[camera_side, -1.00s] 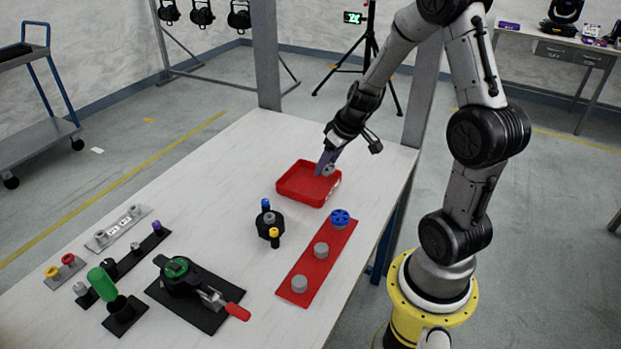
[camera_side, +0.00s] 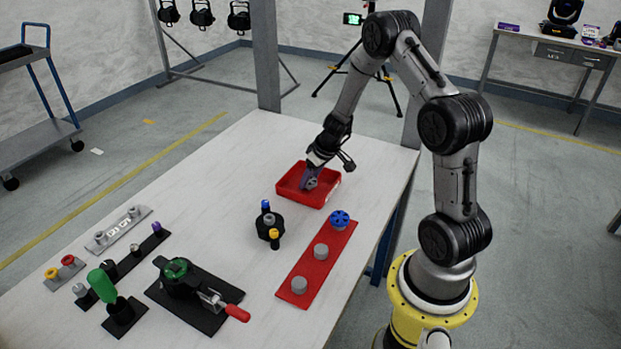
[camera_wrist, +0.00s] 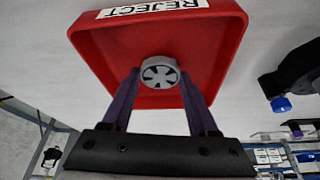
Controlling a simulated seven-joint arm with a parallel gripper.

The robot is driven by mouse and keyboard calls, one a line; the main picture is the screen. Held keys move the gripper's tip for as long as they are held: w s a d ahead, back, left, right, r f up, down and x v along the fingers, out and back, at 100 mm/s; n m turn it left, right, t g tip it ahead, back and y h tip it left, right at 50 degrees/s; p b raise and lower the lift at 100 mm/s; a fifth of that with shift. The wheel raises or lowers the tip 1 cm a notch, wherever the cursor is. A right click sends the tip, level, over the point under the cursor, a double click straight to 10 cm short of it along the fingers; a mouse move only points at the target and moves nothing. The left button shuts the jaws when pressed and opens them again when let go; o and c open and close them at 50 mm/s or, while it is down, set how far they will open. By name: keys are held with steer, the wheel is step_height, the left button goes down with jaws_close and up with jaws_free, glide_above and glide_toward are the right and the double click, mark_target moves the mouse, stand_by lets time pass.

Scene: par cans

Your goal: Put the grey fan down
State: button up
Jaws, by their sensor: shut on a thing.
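The grey fan (camera_wrist: 160,73) shows in the wrist view as a round light-grey piece with a dark spoked face, between the tips of my gripper (camera_wrist: 158,88). My gripper (camera_side: 309,182) has purple fingers and is shut on the fan. In the side view the fan (camera_side: 312,184) is small and partly hidden by the fingers. Both are over the inside of the red tray (camera_side: 329,200). In the wrist view the tray (camera_wrist: 215,55) carries a white REJECT label (camera_wrist: 150,8). I cannot tell whether the fan touches the tray floor.
A red strip (camera_side: 308,270) holds a blue fan (camera_side: 340,219) and grey pegs. A black round fixture (camera_side: 268,224) stands left of it. A black clamp fixture (camera_side: 190,285) and several small parts fill the front left. The table (camera_side: 215,190) left of the tray is clear.

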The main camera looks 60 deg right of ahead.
steer(key=shift+f, duration=0.3)
steer(key=o, duration=1.3)
steer(key=shift+r, duration=0.2)
steer(key=d+v, duration=0.1)
steer(key=v, duration=1.1)
steer(key=s+a+r+n, duration=0.1)
steer(key=s+a+r, duration=0.1)
steer(key=a+r, duration=0.5)
steer(key=s+a+r+n, duration=0.15)
steer(key=a+r, duration=0.25)
steer(key=a, duration=0.4)
steer(key=shift+t+y, duration=0.4)
steer(key=shift+t, duration=0.2)
steer(key=s+a+r, duration=0.1)
steer(key=s+a, duration=0.2)
steer(key=s, duration=0.2)
steer(key=s+a+r, duration=0.2)
steer(key=s+a, duration=0.1)
steer(key=s, duration=0.2)
steer(key=s+a+r, duration=0.1)
steer(key=s+a, duration=0.2)
steer(key=s, duration=0.2)
steer(key=shift+s+r, duration=0.1)
steer(key=shift+r, duration=0.3)
